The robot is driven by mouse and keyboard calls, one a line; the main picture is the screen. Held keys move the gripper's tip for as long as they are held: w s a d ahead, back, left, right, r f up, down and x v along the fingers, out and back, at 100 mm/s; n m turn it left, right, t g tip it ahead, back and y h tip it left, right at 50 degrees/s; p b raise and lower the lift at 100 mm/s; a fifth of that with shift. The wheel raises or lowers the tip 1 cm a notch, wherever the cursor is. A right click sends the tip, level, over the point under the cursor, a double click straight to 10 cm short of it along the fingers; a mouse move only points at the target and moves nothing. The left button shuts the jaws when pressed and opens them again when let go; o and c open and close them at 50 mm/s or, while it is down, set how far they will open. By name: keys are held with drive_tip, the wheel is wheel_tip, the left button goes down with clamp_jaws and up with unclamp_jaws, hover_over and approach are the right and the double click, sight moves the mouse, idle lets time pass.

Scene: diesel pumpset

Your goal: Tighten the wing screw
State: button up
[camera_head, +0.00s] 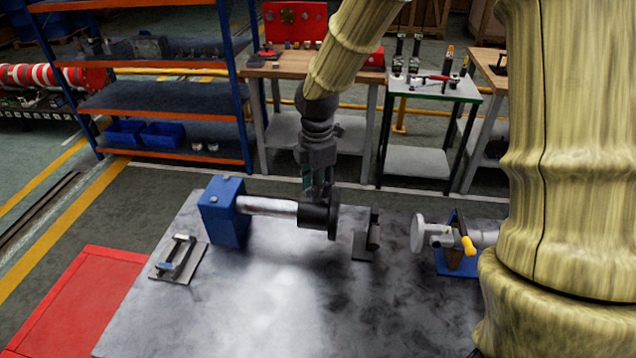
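My gripper (317,190) points down from my arm, just above or in front of the dark collar (318,216) at the right end of a bright shaft (268,206). The fingers are small and dark against the collar, so I cannot tell whether they touch it or hold anything. The shaft runs out of a blue block (226,211) on the grey table (265,310). I cannot make out the wing screw for sure. A yellow-handled part (466,244) sits on a grey pipe fitting (433,235) in a blue stand (456,262) at the right.
A small dark bracket (367,240) stands between collar and pipe fitting. A plate with a handle (177,260) lies at the table's left edge. The front middle of the table is clear. Blue-orange shelving (165,105) and a tool-covered workbench (433,87) stand behind.

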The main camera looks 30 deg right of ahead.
drive_tip(key=shift+w+a+f, duration=0.1)
drive_tip(key=shift+w+f, duration=0.4)
drive_tip(key=shift+w, duration=0.25)
drive_tip(key=shift+w+f, duration=0.1)
drive_tip(key=shift+w, duration=0.05)
drive_tip(key=shift+c, duration=0.8)
drive_tip(key=shift+s+r, duration=0.25)
drive_tip(key=shift+s, duration=0.2)
clamp_jaws()
drive_tip(key=shift+d+f, duration=0.1)
drive_tip(key=shift+d, duration=0.2)
drive_tip(key=shift+a, duration=0.2)
drive_tip(key=shift+m+p, duration=0.6)
drive_tip(key=shift+m, duration=0.2)
drive_tip(key=shift+a+f+m+p, duration=0.1)
drive_tip(key=shift+m+p, duration=1.15)
drive_tip(key=shift+m, duration=1.15)
drive_tip(key=shift+s, duration=0.1)
